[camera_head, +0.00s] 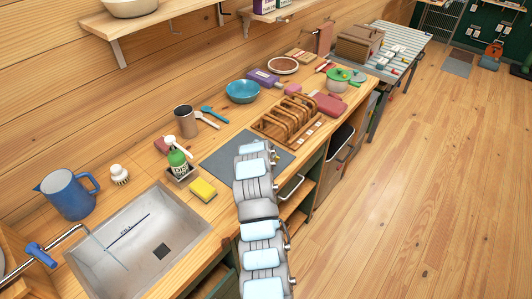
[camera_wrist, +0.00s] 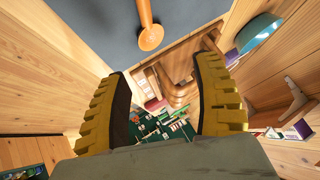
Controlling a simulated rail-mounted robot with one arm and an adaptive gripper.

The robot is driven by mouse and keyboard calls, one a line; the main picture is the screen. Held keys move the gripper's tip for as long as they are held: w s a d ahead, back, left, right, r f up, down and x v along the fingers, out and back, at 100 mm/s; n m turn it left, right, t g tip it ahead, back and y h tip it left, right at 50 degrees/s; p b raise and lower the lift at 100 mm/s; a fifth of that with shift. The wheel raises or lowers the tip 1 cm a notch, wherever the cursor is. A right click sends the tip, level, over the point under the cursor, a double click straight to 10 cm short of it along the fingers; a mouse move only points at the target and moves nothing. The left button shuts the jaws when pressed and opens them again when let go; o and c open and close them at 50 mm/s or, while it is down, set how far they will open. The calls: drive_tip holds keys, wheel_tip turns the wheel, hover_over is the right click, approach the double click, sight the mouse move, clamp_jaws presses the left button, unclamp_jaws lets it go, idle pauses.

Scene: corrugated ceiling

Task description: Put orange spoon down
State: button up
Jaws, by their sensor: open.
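The orange spoon (camera_wrist: 150,37) shows at the top of the wrist view, its round end pointing down the picture and its handle running up out of frame. It appears against the grey mat (camera_wrist: 95,28); I cannot tell whether it touches it. My gripper (camera_wrist: 163,68) has its two yellow fingers spread wide, with nothing between them. The spoon lies just beyond the fingertips. In the head view my arm reaches over the grey mat (camera_head: 218,160), and the spoon and my fingers are hidden there.
A wooden rack (camera_head: 290,120) stands just beyond the mat, with a blue bowl (camera_head: 242,91) behind. A yellow sponge (camera_head: 203,190), green soap bottle (camera_head: 177,160) and sink (camera_head: 130,250) lie to the left. A white spoon (camera_head: 207,120) and teal spoon (camera_head: 214,114) lie near the wall.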

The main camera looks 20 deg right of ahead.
drive_tip(key=b+v, duration=0.1)
drive_tip(key=v, duration=0.5)
idle(0.3)
drive_tip(key=shift+s+r, duration=0.1)
